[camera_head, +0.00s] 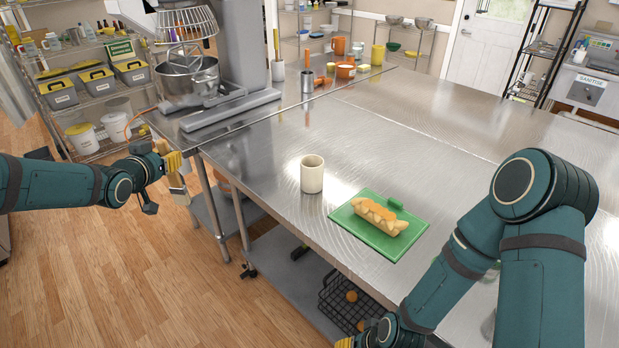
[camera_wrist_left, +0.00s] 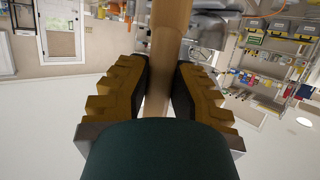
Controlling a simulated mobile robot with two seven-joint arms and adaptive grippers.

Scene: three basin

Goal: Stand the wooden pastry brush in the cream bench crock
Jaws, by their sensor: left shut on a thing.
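The cream crock (camera_head: 312,175) stands upright on the steel bench near its front left edge, and its opening looks empty. My left gripper (camera_head: 174,164) is shut on the wooden pastry brush (camera_head: 180,188). It holds the brush out over the floor, left of the bench and well apart from the crock. In the left wrist view the brush's wooden handle (camera_wrist_left: 168,35) passes between the two yellow-padded fingers (camera_wrist_left: 160,88). My right gripper (camera_head: 346,342) only just shows at the bottom edge, and its fingers are mostly cut off.
A green board (camera_head: 352,212) with a pastry roll lies right of the crock. A large mixer (camera_head: 188,80) stands at the back left. A metal cup (camera_head: 307,82) and orange pots (camera_head: 345,71) sit farther back. The bench (camera_head: 430,115) is bare at the back right.

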